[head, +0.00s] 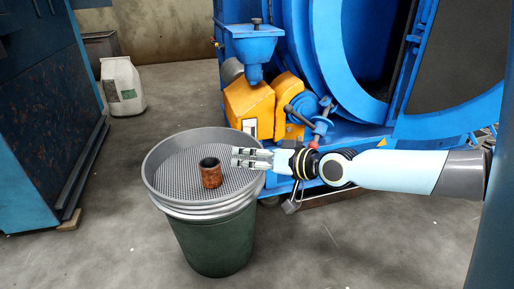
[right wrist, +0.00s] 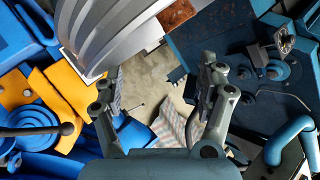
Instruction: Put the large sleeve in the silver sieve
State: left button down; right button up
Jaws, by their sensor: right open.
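The large sleeve, a short rusty-brown hollow cylinder (head: 210,176), stands upright on the mesh inside the silver sieve (head: 160,158), right of its middle. The sieve is round with a ribbed metal rim and sits on top of a dark green bin (head: 215,243). My right gripper (head: 236,158) is over the right part of the sieve, just right of the sleeve, with its fingers pointing left. In the right wrist view its two fingers (right wrist: 160,82) are spread apart with nothing held between them. My left gripper is not in view.
A large blue machine (head: 330,40) with yellow guards (head: 250,105) stands behind and right of the bin. A blue cabinet (head: 40,120) is at the left. A white sack (head: 122,86) stands at the back left. The concrete floor (head: 110,240) in front is clear.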

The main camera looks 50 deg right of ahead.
jog(key=shift+s+r, duration=0.15)
jog(key=shift+s, duration=0.15)
jog(key=s+a+f+n+g+y, duration=0.1)
jog(key=s+a+f+n+g, duration=0.15)
jog(key=s+a, duration=0.4)
jog(key=s+a+f+n+g+y, duration=0.1)
jog(key=s+a+n+g, duration=0.1)
jog(key=s+a+g, duration=0.45)
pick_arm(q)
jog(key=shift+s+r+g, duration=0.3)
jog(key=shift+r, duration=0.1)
pick_arm(e)
jog(key=s+a+r+n+g+h, duration=0.2)
jog(key=s+h, duration=0.1)
jog(key=s, duration=0.7)
jog(key=shift+s+r, duration=0.15)
jog(key=shift+s, duration=0.2)
